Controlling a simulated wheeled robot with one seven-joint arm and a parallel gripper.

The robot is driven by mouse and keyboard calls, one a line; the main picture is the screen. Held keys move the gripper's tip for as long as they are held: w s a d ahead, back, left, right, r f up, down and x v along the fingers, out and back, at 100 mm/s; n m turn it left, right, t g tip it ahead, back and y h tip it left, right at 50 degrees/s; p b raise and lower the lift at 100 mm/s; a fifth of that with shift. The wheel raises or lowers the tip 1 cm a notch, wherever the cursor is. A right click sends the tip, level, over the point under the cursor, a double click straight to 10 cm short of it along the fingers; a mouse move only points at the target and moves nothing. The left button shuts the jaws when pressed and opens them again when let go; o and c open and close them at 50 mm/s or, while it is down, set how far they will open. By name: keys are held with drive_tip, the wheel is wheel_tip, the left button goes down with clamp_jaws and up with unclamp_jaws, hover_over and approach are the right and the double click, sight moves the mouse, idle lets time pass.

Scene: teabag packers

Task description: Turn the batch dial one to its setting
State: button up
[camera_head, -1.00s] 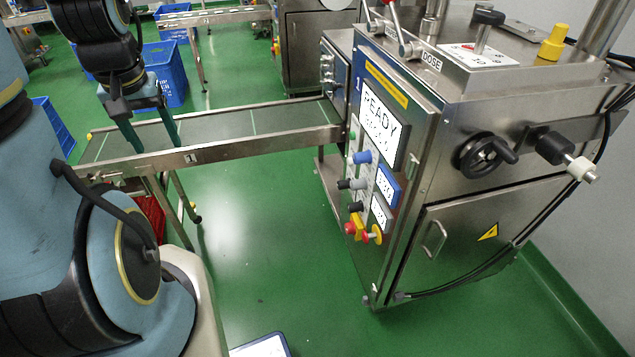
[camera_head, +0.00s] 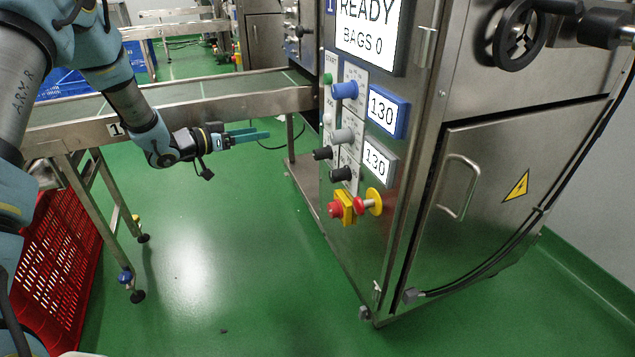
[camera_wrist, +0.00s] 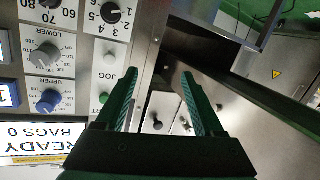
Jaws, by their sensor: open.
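The machine's control panel carries several dials, and I cannot read a batch label on any of them. One black dial (camera_head: 322,153) sits at the panel's left; the wrist view shows a black dial (camera_wrist: 110,13) with a numbered scale, upside down. A second black dial (camera_head: 340,174) sits lower right. A blue dial (camera_head: 345,90), marked UPPER in the wrist view, and a grey dial (camera_head: 341,135), marked LOWER, are above. My gripper (camera_head: 265,134) is open and empty, left of the panel and apart from it. Its fingers also show in the wrist view (camera_wrist: 158,78).
The screen (camera_head: 368,28) reads READY, BAGS 0. Blue and grey displays (camera_head: 388,111) both read 130. A red stop button (camera_head: 335,209) and a red-yellow switch (camera_head: 374,202) sit below the dials. A conveyor (camera_head: 215,105) runs behind my arm. A red crate (camera_head: 60,245) stands lower left.

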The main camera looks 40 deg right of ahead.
sight(315, 155)
drive_tip(key=s+d+f+m+g+b, duration=0.3)
drive_tip(key=s+f+g, duration=0.3)
drive_tip(key=s+f, duration=0.1)
drive_tip(key=shift+h, duration=0.4)
drive_tip(key=b+x, duration=0.1)
drive_tip(key=x, duration=0.4)
drive_tip(key=b+x, duration=0.1)
drive_tip(key=x, duration=0.4)
drive_tip(key=shift+s+d+r, duration=0.25)
drive_tip(key=shift+d, duration=0.05)
clamp_jaws()
